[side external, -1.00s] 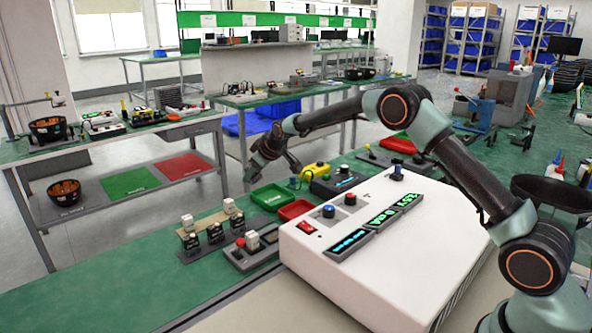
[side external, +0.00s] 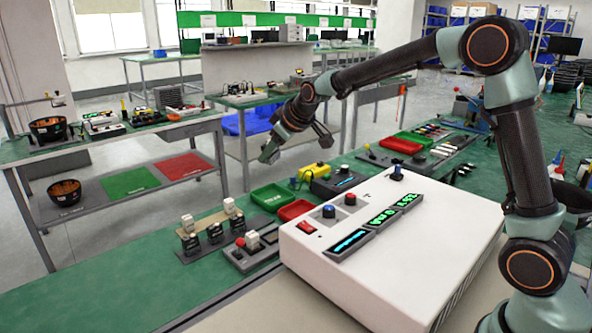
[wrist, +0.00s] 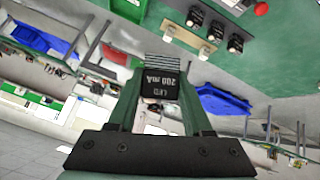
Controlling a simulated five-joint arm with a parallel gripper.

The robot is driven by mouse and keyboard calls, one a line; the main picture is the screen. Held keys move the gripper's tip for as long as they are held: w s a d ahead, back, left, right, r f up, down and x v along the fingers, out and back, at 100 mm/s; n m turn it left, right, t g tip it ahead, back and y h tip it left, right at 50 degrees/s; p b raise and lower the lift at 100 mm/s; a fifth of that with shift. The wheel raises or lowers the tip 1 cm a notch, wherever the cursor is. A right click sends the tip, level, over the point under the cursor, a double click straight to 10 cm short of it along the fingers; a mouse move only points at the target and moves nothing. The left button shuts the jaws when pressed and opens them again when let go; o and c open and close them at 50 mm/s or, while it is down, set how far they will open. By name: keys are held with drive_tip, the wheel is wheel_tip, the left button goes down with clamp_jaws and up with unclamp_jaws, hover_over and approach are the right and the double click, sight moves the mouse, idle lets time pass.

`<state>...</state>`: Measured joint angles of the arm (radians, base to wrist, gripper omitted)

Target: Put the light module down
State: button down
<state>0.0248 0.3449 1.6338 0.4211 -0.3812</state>
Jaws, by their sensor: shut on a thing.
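My gripper (side external: 268,153) is in the air above the green bench, behind and above the green tray (side external: 272,197). The module sits between the two fingers and touches nothing else that I can see. In the side view it is too small to make out clearly.
A red tray (side external: 295,210) stands beside the green one. A rack of several black-and-white modules (side external: 214,233) is at the left on the bench. The large white power unit (side external: 390,250) fills the front right. The bench's front left is clear.

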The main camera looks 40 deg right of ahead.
drive_tip(key=s+a+f, duration=0.2)
drive_tip(key=s+f, duration=0.1)
drive_tip(key=s, duration=1.5)
drive_tip(key=y, duration=0.2)
hover_over(242, 281)
drive_tip(key=s, duration=0.3)
drive_tip(key=f, duration=0.1)
drive_tip(key=shift+m, duration=0.3)
drive_tip(key=f, duration=1)
drive_tip(key=d+f, duration=0.1)
drive_tip(key=f, duration=0.4)
drive_tip(key=shift+s+f, duration=0.15)
drive_tip(key=shift+f, duration=2.15)
drive_tip(key=shift+f, duration=0.2)
drive_tip(key=shift+c, duration=1.6)
unclamp_jaws()
drive_tip(key=shift+r, duration=0.1)
